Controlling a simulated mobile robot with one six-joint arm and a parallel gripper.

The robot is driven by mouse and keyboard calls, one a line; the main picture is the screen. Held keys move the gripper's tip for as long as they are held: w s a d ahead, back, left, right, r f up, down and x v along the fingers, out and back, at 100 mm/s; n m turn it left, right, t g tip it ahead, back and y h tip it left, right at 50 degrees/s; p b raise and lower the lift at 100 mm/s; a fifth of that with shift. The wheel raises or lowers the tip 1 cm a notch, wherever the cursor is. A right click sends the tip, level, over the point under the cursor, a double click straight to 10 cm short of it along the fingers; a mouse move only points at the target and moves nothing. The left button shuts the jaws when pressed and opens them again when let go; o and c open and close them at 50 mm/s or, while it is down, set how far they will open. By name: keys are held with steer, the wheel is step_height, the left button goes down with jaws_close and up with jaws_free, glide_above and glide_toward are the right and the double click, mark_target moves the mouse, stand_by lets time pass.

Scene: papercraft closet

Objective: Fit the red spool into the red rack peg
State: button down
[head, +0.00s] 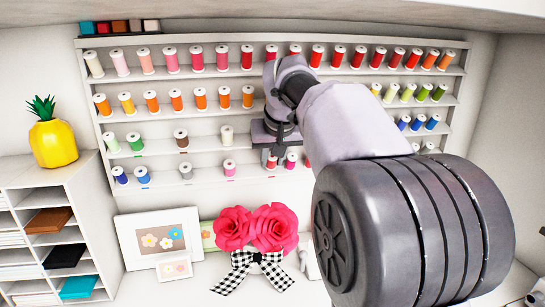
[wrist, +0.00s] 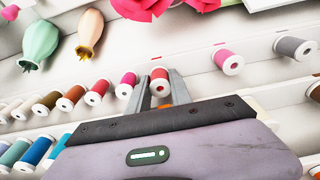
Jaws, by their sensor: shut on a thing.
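My gripper (wrist: 160,78) is shut on a red spool (wrist: 159,86) with white ends, which sits between the two fingers in the wrist view. In the head view my gripper (head: 273,150) is in front of the lower part of the wall rack (head: 205,130), and the red spool (head: 272,162) shows just below it. The rack peg for the red spool cannot be made out. My arm hides part of the rack's right side.
Rows of coloured spools fill the upper ledges; a pink spool (head: 291,160) is close beside the held one. Red paper roses (head: 257,228) and a picture frame (head: 160,240) stand below the rack. A paper pineapple (head: 53,142) tops the left shelf unit (head: 40,182).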

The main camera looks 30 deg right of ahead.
steer(key=shift+w+d+f, duration=0.1)
steer(key=shift+w+f, duration=0.2)
steer(key=shift+f, duration=0.3)
steer(key=c, duration=1.1)
jaws_free()
steer(key=p+v, duration=0.2)
steer(key=v, duration=0.5)
steer(key=shift+r+p, duration=0.2)
steer(key=shift+p, duration=0.2)
steer(key=s+a+f+y, duration=0.1)
steer(key=s+a+f, duration=0.4)
steer(key=s, duration=0.4)
steer(key=s+a+f+y, duration=0.1)
steer(key=s+a+f, duration=0.5)
steer(key=s+a, duration=0.2)
steer(key=s+a+f+m+g+y, duration=0.1)
steer(key=s+a+f, duration=0.4)
steer(key=s, duration=0.6)
steer(key=shift+s+a+f+y, duration=0.25)
steer(key=shift+a+f+y, duration=0.2)
steer(key=shift+a, duration=0.3)
